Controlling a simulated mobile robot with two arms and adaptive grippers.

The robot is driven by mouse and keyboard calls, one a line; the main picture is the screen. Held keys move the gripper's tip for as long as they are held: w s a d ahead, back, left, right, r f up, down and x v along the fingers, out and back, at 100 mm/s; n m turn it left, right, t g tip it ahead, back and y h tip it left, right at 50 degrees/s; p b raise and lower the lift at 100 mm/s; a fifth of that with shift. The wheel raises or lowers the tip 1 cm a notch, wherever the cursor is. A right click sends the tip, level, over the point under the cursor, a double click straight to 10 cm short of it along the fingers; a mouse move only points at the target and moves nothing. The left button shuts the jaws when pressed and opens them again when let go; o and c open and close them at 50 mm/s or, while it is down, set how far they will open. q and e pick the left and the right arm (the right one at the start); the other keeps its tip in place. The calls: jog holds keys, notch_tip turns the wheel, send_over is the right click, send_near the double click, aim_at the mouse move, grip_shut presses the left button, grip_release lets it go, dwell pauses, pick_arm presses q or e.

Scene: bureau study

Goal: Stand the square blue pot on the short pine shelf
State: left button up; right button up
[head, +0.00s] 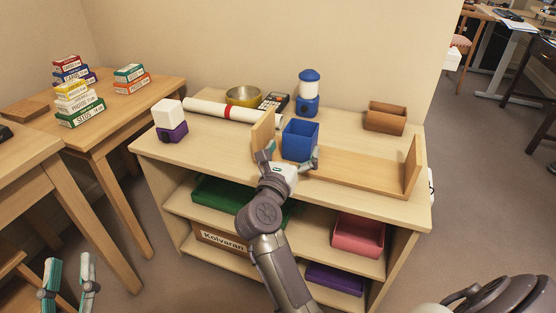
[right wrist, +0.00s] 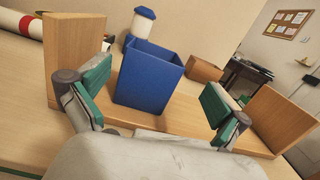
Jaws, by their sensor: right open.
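The square blue pot (head: 299,141) is upright and open-topped at the left end of the short pine shelf (head: 362,170), close to its left upright. It appears to rest on the shelf's board, though its base is partly hidden in the head view. In the right wrist view the pot (right wrist: 147,78) is between the fingers, with a gap on each side. My right gripper (head: 292,160) is open around the front of the pot. My left gripper (head: 69,279) is open and empty at the lower left, away from the furniture top.
A blue-and-white lantern (head: 308,92), brass bowl (head: 243,96), calculator (head: 274,102) and rolled paper (head: 215,110) lie behind. A brown box (head: 385,117) is at the back right. A white-and-purple object (head: 170,120) stands at left.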

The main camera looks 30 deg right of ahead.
jog(key=s+a+r+n+t+y, duration=0.1)
jog(key=s+a+r+n+t, duration=0.3)
jog(key=n, duration=0.4)
jog(key=s+a+r+n+t+y, duration=0.1)
jog(key=s+a+r+n+t, duration=0.2)
jog(key=n+t, duration=0.45)
jog(key=s+a+f+n+y, duration=0.1)
jog(key=a+n+y, duration=0.3)
jog(key=n, duration=0.6)
jog(key=s+a+f+n+g+y, duration=0.1)
jog(key=s+a+n+y, duration=0.2)
jog(key=n+y, duration=0.5)
jog(key=s+a+f+n+g+y, duration=0.1)
jog(key=s+a+n+y, duration=0.2)
jog(key=n, duration=1.1)
jog(key=a+y, duration=0.1)
jog(key=y, duration=0.2)
jog(key=shift+a+f, duration=0.2)
jog(key=shift+a, duration=0.1)
jog(key=shift+w, duration=0.1)
